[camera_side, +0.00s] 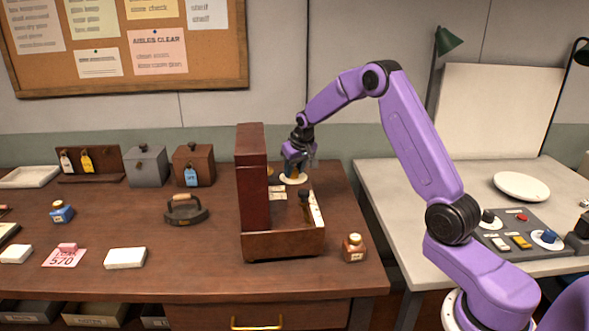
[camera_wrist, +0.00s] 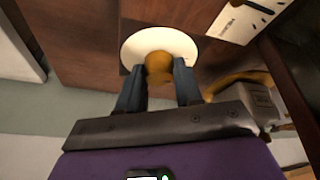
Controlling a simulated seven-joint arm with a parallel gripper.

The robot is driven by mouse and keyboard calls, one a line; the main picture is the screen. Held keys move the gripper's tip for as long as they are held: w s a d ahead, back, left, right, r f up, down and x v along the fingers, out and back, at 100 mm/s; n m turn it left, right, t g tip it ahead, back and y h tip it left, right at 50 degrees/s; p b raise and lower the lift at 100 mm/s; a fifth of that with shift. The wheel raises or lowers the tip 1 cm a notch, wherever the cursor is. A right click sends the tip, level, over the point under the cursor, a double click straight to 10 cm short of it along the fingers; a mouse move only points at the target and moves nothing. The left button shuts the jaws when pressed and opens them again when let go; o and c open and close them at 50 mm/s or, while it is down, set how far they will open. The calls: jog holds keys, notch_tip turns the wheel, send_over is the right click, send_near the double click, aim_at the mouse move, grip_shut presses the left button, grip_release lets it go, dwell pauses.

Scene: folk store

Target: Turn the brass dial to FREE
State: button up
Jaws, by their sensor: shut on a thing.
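The brass dial (camera_wrist: 158,70) is a rounded knob on a round white disc, seen in the wrist view. My gripper (camera_wrist: 157,66) has its two dark fingers on either side of the dial and is shut on it. In the side view my gripper (camera_side: 296,171) points down over the white disc (camera_side: 291,180), at the back of the wooden case, and hides the dial. A white label plate (camera_wrist: 240,20) with dark print and marks lies beside the disc; I cannot read FREE or the dial's pointer.
The tall red-brown wooden upright (camera_side: 251,180) stands just left of my gripper. An open wooden tray (camera_side: 284,244) with a dark bottle (camera_side: 305,205) lies in front. A curved brass piece (camera_wrist: 232,80) is close to my right finger.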

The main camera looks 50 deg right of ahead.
jog(key=m, duration=0.2)
jog(key=m+h, duration=0.1)
jog(key=m, duration=0.1)
jog(key=shift+w+a+g+h, duration=0.1)
jog(key=shift+a+g+h, duration=0.05)
jog(key=shift+g+h, duration=0.2)
jog(key=shift+w+m+g+h, duration=0.1)
jog(key=shift+m+g+h, duration=0.25)
jog(key=shift+m, duration=0.8)
jog(key=shift+m+g+h, duration=0.1)
jog(key=shift+m+g, duration=0.3)
jog(key=shift+m, duration=0.75)
jog(key=o, duration=1)
jog(key=shift+o, duration=0.2)
jog(key=v, duration=0.6)
jog(key=shift+w+r, duration=0.1)
jog(key=shift+r, duration=2.95)
